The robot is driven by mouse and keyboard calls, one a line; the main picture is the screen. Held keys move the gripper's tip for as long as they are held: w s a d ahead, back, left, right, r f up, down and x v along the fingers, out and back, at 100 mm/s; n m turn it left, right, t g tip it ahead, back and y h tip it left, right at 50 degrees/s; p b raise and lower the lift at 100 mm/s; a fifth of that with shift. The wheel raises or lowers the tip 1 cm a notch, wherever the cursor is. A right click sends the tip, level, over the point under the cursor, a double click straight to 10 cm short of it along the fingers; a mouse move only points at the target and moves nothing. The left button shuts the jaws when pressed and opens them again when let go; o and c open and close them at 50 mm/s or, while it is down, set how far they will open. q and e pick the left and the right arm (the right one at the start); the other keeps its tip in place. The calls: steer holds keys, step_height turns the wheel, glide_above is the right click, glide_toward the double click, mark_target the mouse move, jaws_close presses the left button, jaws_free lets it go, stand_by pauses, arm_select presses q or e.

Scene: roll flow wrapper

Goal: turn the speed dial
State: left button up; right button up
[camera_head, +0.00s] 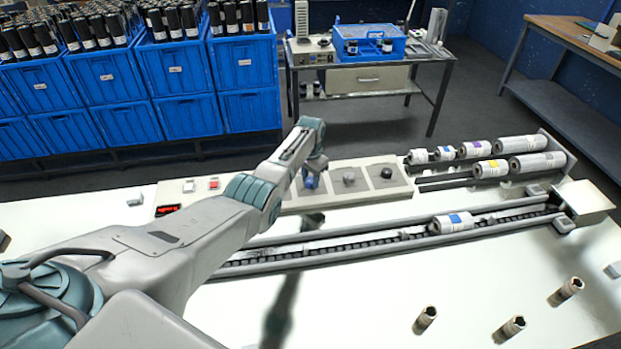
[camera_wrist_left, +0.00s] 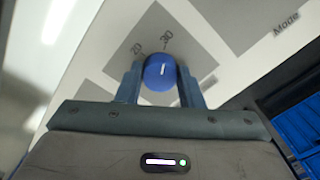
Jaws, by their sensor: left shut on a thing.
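The speed dial is a round blue knob (camera_wrist_left: 160,74) on a grey square plate marked "20" and "30" in the left wrist view. A short white mark shows on its top. In the head view the blue knob (camera_head: 309,182) sits at the left of the panel's row of dials, under my left gripper (camera_head: 314,168). In the left wrist view my left gripper (camera_wrist_left: 160,85) is shut on the knob, one finger on each side of it. My right gripper is in neither view.
A conveyor (camera_head: 350,241) carrying a roll (camera_head: 453,222) runs in front.

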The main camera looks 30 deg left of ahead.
mark_target(311, 180)
arm_select(q)
steer(key=shift+w+r, duration=0.15)
steer(key=shift+r, duration=0.1)
steer(key=o, duration=1)
steer(key=shift+c, duration=0.2)
steer(key=shift+f, duration=0.1)
step_height(311, 180, up, 11)
steer(key=b, duration=0.1)
steer(key=shift+f, duration=0.1)
